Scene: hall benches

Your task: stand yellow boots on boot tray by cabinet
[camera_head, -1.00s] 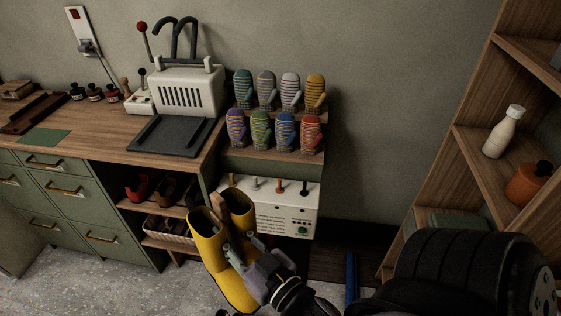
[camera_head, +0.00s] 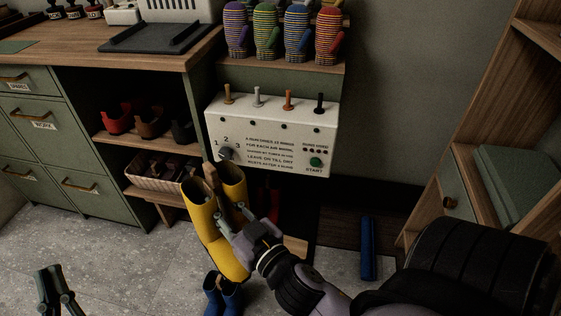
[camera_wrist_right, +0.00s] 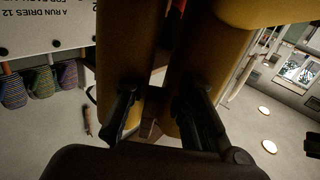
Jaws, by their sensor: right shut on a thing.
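The yellow boots (camera_head: 216,220) hang roughly upright, slightly tilted, in front of the white dryer panel, with a brown wooden piece between their shafts. My right gripper (camera_head: 232,216) is shut on them; in the right wrist view the yellow shafts (camera_wrist_right: 188,65) fill the middle around its fingers (camera_wrist_right: 160,105). My left gripper (camera_head: 53,272) is at the lower left, apart from everything, its fingers spread and empty. A dark brown flat surface (camera_head: 342,228) lies on the floor by the wall, right of the panel; I cannot tell whether it is the boot tray. The green cabinet (camera_head: 120,210) stands at left.
Blue boots (camera_head: 222,294) stand on the floor below the yellow ones. A blue upright object (camera_head: 368,248) is right of them. The white panel (camera_head: 272,135) has pegs on top, and striped mittens (camera_head: 282,32) stand above it. A wooden shelf (camera_head: 500,130) bounds the right.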

